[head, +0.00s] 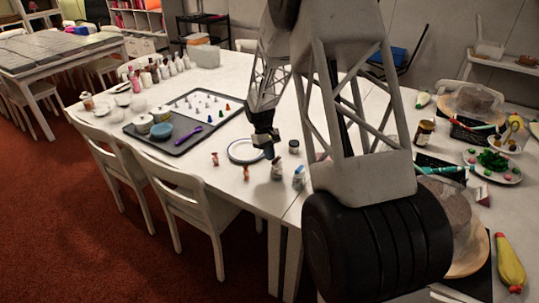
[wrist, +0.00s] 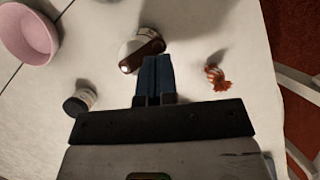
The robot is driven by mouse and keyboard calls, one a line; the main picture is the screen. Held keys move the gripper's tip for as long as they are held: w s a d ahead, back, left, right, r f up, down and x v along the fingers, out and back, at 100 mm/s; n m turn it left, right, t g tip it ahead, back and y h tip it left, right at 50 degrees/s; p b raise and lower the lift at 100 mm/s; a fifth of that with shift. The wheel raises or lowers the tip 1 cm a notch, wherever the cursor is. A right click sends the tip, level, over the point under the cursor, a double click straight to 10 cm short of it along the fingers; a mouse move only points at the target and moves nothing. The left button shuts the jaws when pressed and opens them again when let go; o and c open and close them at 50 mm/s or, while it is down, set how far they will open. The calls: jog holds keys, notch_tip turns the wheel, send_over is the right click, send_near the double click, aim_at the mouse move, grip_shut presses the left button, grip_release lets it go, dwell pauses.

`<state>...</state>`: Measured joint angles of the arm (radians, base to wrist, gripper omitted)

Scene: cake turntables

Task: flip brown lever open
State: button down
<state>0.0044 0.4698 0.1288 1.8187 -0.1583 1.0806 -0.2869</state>
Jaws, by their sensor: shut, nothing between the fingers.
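A brown lever (wrist: 146,54) lies slantwise across a round white item (wrist: 137,45) in the wrist view, with a small pale spot at its lower left end. My gripper (wrist: 157,60) is shut and empty, its dark blue fingertips right at the lever's near edge. I cannot tell whether they touch it. I cannot make out the lever in the head view.
A dark-lidded jar (wrist: 80,101), a pink bowl (wrist: 28,33) and an orange-brown item (wrist: 217,78) surround it in the wrist view. In the head view, small bottles (head: 299,178) stand at the table edge, a dark tray (head: 187,131) lies left, and chairs line the front.

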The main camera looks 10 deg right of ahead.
aim_at(280, 162)
jog(key=shift+s+n, duration=0.2)
jog(key=shift+n, duration=0.2)
jog(key=n, duration=0.1)
jog(key=n+h, duration=0.1)
jog(key=s+n, duration=0.1)
jog(key=shift+d+t, duration=0.25)
jog(key=shift+t, duration=0.15)
jog(key=n, duration=0.2)
jog(key=s+d+n+t+h, duration=0.1)
jog(key=shift+n, duration=0.4)
jog(key=d+n+t, duration=0.1)
jog(key=n, duration=0.1)
jog(key=n+t, duration=0.1)
jog(key=n, duration=0.2)
jog(key=d+n+t, duration=0.1)
jog(key=n, duration=0.2)
jog(key=shift+s+d+h, duration=0.35)
jog(key=shift+s+h, duration=0.05)
jog(key=shift+w, duration=0.25)
jog(key=shift+w+a, duration=0.15)
jog(key=shift+w, duration=0.4)
